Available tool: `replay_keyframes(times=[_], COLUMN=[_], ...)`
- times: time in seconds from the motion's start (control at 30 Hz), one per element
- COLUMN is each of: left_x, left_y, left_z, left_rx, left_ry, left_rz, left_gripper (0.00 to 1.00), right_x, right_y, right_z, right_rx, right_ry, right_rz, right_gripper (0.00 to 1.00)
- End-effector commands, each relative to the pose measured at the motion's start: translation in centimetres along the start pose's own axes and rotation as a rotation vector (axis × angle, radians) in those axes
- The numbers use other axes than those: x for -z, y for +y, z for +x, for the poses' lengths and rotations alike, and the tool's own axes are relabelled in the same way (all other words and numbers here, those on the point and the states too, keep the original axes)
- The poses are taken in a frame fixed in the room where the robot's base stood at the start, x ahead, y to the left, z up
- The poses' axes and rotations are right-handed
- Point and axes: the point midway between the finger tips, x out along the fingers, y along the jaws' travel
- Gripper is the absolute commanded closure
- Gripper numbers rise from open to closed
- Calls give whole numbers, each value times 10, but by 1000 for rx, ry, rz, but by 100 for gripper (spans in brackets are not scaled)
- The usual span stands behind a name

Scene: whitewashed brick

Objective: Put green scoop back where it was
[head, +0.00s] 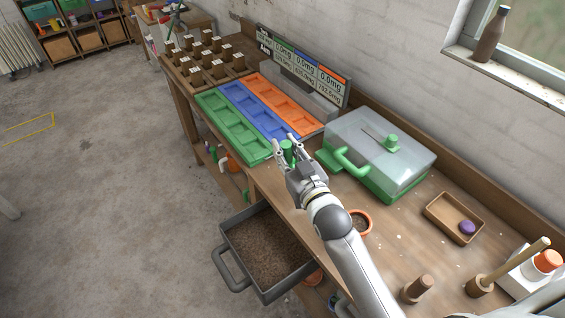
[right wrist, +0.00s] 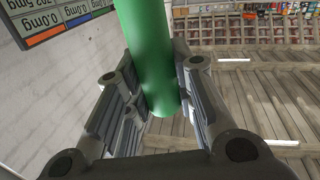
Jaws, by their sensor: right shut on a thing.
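The green scoop shows as a green cylindrical part (head: 287,148) between the fingers of my right gripper (head: 289,152) in the head view. In the right wrist view the same green cylinder (right wrist: 148,55) stands between the two finger pads, and the gripper is shut on it. The rest of the scoop is hidden or out of frame. The gripper is over the workbench, in front of the near end of the green, blue and orange trays and left of the clear-lidded box. My left gripper is not in view.
The green tray (head: 232,127), blue tray (head: 258,113) and orange tray (head: 283,104) lie on the bench (head: 395,238). A lidded box (head: 392,165) stands to the right. A soil-filled bin (head: 235,234) is below the front edge. A wooden tray (head: 440,208) lies farther right.

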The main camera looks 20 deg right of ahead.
Motion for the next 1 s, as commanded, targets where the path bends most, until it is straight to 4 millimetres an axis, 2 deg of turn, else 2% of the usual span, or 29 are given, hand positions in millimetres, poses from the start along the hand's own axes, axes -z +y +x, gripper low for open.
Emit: replay_keyframes(times=[0.03,0.17,0.4,0.5,0.87,1.0], left_x=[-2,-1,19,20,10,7], left_y=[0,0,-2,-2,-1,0], left_z=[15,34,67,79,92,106], left_rx=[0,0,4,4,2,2], left_ry=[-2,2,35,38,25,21], left_rz=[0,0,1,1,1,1], left_gripper=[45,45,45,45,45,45], right_x=[-10,-20,-48,-56,-66,-77], right_y=[2,6,8,10,11,12], right_z=[10,32,52,60,71,77], right_rx=[-1,-1,0,0,0,0], right_ry=[6,6,3,4,2,2], right_rz=[-3,-3,-1,-1,-1,-1], right_gripper=[100,100,100,100,100,100])
